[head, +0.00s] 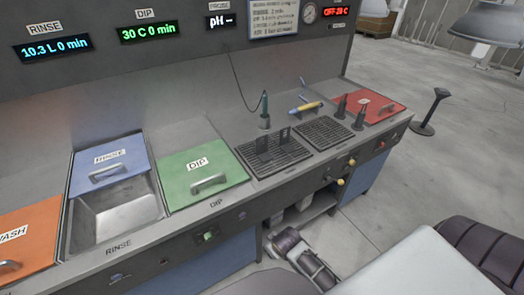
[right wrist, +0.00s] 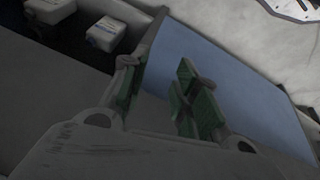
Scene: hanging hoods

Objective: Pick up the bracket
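I cannot pick out the bracket with certainty. A dark piece with two upright posts (head: 276,138) stands on the left black grate (head: 272,155), and similar dark upright pieces (head: 341,106) stand by the right grate and red lid. My right gripper (head: 287,241) is low in front of the counter, well below the grates, near the open lower shelf. In the right wrist view its green-padded fingers (right wrist: 161,88) are apart with nothing between them. My left gripper is not in view.
The counter holds an orange lid (head: 28,236), an open rinse basin (head: 113,215), a green DIP lid (head: 202,176) and a red lid (head: 369,103). A green-handled probe (head: 264,112) stands behind the left grate. White boxes (right wrist: 106,33) sit on the lower shelf.

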